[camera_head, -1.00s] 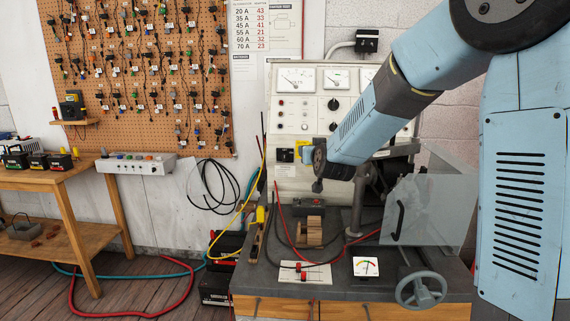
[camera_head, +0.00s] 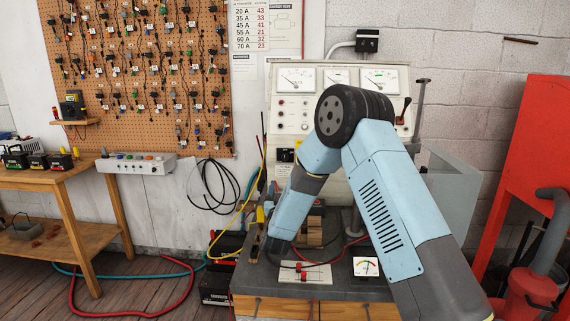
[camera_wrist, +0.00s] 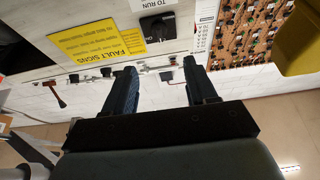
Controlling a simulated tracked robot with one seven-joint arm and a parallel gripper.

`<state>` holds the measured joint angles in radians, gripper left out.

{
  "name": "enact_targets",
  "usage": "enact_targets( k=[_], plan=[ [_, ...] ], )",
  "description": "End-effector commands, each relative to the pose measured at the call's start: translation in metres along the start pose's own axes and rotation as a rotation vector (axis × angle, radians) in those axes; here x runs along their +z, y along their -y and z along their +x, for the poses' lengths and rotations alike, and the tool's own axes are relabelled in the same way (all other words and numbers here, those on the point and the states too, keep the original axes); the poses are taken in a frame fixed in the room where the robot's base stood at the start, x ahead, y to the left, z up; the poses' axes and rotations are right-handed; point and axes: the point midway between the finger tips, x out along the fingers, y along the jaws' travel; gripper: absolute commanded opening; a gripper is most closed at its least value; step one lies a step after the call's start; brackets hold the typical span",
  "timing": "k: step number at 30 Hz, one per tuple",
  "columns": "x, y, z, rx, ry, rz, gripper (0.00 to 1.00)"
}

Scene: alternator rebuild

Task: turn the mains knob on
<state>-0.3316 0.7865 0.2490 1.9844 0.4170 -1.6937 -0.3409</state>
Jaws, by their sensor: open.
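The black mains knob (camera_wrist: 157,27) shows at the top of the wrist view, on a dark plate set in a pale panel. It appears in the head view as a small dark switch (camera_head: 285,155) low on the test bench panel, left of my arm. Its setting is too small to tell. My gripper (camera_wrist: 163,78) is open and empty, with its two fingers apart. The knob lies beyond the fingertips, between their lines, and nothing touches it. In the head view my gripper is not clearly seen, as my arm bends down in front of the bench.
A yellow fault signs label (camera_wrist: 98,36) sits beside the knob. The panel (camera_head: 290,102) carries gauges and small buttons. The bench top (camera_head: 255,278) holds a small meter (camera_head: 366,267) and a white terminal board (camera_head: 305,274). A yellow cable (camera_head: 245,205) hangs at its left edge.

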Motion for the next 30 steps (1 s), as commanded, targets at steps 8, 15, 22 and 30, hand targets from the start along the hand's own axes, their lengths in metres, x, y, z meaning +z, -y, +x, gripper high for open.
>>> enact_targets(
  k=[8, 15, 22, 30],
  plan=[
    [0.001, -0.001, 0.026, 0.006, -0.007, -0.002, 0.57],
    [0.001, -0.002, 0.069, 0.006, -0.007, -0.002, 0.57],
    [0.001, -0.002, 0.107, 0.005, -0.006, -0.001, 0.57],
    [0.0, -0.002, 0.133, 0.005, -0.005, -0.001, 0.57]
  ],
)
